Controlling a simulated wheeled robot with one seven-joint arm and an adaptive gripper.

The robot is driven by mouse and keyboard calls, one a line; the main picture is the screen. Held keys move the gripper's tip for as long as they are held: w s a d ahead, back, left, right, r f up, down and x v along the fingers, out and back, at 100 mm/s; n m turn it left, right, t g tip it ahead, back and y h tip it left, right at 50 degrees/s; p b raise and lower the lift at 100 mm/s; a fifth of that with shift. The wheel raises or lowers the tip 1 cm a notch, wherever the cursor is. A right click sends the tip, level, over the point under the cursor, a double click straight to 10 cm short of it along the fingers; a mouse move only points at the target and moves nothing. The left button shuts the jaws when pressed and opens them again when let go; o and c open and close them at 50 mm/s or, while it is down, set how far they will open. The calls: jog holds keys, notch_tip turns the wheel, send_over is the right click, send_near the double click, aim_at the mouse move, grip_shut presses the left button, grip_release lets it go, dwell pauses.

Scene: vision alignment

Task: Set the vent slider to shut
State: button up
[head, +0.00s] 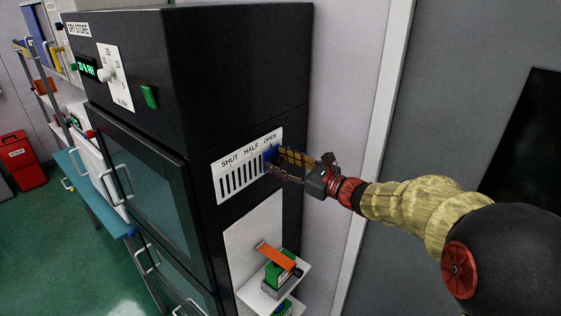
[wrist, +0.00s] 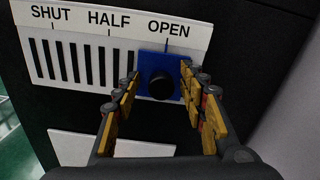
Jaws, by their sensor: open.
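The vent slider is a blue plate (wrist: 156,68) with a round black knob (wrist: 162,86), set at the OPEN end of a white labelled vent panel (wrist: 95,22). In the head view the blue slider (head: 269,155) sits at the right end of the panel (head: 222,180), on the side of the black cabinet. The panel reads SHUT, HALF, OPEN from left to right, and its slots lie uncovered left of the slider. My gripper (head: 283,162) is open at the slider. In the wrist view its yellow-padded fingers (wrist: 160,85) are on either side of the knob; contact is unclear.
Below the panel, a white shelf (head: 254,300) sticks out with a green and orange object (head: 280,268) on it. The cabinet front (head: 155,190) has glass doors with handles. A grey wall stands to the right.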

jog(key=c, duration=0.3)
jog(key=c, duration=0.7)
grip_shut()
